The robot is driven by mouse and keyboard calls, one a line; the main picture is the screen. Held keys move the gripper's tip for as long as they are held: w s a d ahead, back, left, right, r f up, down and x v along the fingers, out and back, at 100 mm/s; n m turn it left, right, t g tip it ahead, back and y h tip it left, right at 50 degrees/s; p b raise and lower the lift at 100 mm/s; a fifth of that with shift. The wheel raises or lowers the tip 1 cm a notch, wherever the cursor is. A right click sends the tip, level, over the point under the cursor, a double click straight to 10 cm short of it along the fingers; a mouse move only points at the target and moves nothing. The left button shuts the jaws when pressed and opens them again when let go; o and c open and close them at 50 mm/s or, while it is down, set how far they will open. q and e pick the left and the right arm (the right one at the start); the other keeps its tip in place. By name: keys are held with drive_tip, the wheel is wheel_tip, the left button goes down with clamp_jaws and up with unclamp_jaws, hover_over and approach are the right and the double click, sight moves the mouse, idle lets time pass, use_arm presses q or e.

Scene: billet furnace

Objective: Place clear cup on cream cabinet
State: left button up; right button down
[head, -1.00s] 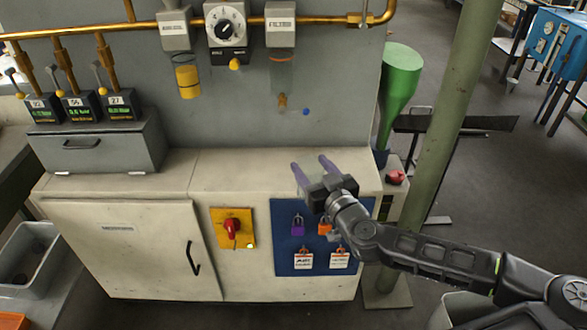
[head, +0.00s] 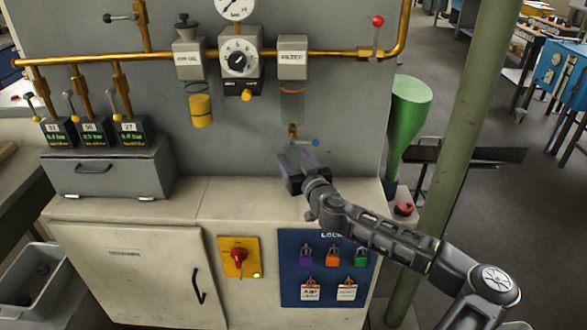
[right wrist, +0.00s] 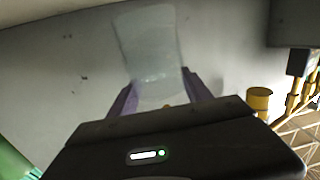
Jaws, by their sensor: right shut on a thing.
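The clear cup (right wrist: 150,45) shows between the purple fingers in the right wrist view, its wide end away from the palm. My right gripper (right wrist: 158,90) is shut on it. In the head view my right gripper (head: 300,158) is above the back of the cream cabinet top (head: 232,196), in front of the grey wall and below the filter. The held cup is hard to make out there, and I cannot tell whether it touches the cabinet. A clear bowl (head: 292,106) shows under the filter block. My left gripper is not in view.
A grey drawer box (head: 110,175) with several displays stands on the cabinet's left part. A yellow bowl (head: 201,111) hangs from the pipework. A green funnel (head: 410,105) and a post (head: 462,130) stand at the right. The cabinet top's middle is clear.

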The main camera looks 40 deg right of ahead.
drive_tip(key=shift+w, duration=0.1)
drive_tip(key=shift+w, duration=0.4)
drive_tip(key=shift+s+f, duration=0.1)
drive_tip(key=shift+f, duration=1.65)
drive_tip(key=shift+f+b, duration=0.15)
drive_tip(key=shift+b, duration=0.15)
drive_tip(key=shift+c, duration=2.3)
unclamp_jaws()
